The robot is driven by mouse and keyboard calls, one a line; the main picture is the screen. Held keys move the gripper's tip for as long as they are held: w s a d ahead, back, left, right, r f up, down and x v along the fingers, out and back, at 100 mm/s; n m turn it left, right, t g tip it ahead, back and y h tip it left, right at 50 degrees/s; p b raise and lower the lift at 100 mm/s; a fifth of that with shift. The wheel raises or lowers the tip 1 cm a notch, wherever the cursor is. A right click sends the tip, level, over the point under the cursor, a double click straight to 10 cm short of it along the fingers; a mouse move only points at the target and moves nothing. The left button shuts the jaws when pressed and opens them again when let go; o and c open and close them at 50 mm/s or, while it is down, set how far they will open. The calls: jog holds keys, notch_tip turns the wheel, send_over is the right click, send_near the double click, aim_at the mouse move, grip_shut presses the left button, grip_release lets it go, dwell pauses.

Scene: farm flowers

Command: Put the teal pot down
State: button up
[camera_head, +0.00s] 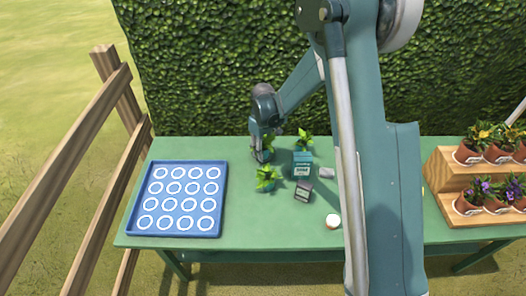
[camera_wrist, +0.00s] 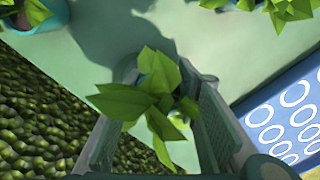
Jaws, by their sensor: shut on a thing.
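My gripper (camera_head: 262,154) is low over the left-middle of the green table, to the right of the blue tray. In the wrist view its two fingers stand on either side of a leafy green plant (camera_wrist: 155,95), and it is shut on that plant's pot. Leaves and fingers hide most of this pot, so its teal colour is hard to confirm. The held plant's leaves (camera_head: 269,145) show beside the fingers in the head view. I cannot tell whether its base touches the table.
A blue tray (camera_head: 189,163) with white rings looks empty. Another potted plant (camera_head: 267,176) stands just in front of my gripper, and one (camera_head: 305,141) stands to its right. A teal box (camera_head: 302,164), a dark device (camera_head: 303,191) and a white round thing (camera_head: 333,221) lie nearby. A wooden flower stand (camera_head: 440,172) is right.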

jog(key=shift+f, duration=0.25)
jog(key=o, duration=1)
jog(key=shift+r, duration=0.2)
notch_tip(320, 180, up, 12)
jog(key=shift+r+p, duration=0.1)
jog(key=shift+p, duration=0.7)
